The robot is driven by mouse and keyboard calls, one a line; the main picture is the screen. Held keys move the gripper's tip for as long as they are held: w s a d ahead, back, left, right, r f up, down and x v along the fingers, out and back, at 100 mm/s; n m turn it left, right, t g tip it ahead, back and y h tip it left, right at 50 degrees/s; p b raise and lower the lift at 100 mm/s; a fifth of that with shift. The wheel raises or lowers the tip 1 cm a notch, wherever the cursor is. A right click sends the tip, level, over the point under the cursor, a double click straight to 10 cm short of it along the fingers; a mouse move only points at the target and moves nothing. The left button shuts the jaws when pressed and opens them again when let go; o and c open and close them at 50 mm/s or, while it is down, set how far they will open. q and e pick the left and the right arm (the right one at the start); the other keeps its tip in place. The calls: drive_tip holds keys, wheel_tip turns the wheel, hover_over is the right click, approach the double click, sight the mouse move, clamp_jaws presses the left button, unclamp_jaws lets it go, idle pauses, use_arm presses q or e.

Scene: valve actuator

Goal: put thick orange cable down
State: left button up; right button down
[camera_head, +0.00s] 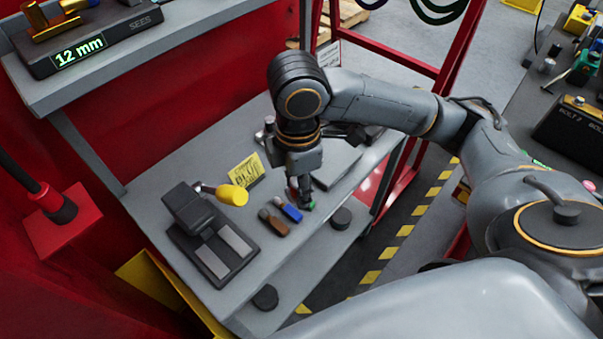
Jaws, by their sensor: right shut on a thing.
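My right gripper (302,193) points down over the grey table (335,215), low near the surface. It is shut on a small reddish-brown piece (293,187), which I take for the thick orange cable; the fingers mostly hide it. I cannot tell whether it touches the table. A blue piece (289,210) and a brown piece (273,223) lie just left of the fingertips. A small green piece (311,206) shows at the fingertips' right side. My left gripper is not in view.
Black round knobs (341,218) sit near the front edge. A shelf (120,62) with a 12 mm display overhangs at upper left.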

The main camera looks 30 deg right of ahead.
drive_tip(key=w+d+f, duration=0.2)
drive_tip(key=w+f, duration=0.1)
drive_tip(key=w, duration=0.1)
drive_tip(key=w+d+f+p, duration=0.1)
drive_tip(key=w+f, duration=0.2)
drive_tip(key=w, duration=0.1)
drive_tip(key=w+d+f, duration=0.2)
drive_tip(key=w+f, duration=0.1)
drive_tip(key=w, duration=0.1)
drive_tip(key=shift+d+f+p, duration=0.25)
drive_tip(key=shift+d+p, duration=0.1)
drive_tip(key=shift+p, duration=0.05)
wheel_tip(320, 180, down, 2)
drive_tip(key=shift+w+f+p, duration=0.1)
drive_tip(key=shift+p, duration=0.45)
drive_tip(key=shift+f, duration=0.55)
drive_tip(key=c, duration=0.9)
unclamp_jaws()
drive_tip(key=shift+f, duration=0.15)
drive_tip(key=shift+o, duration=0.2)
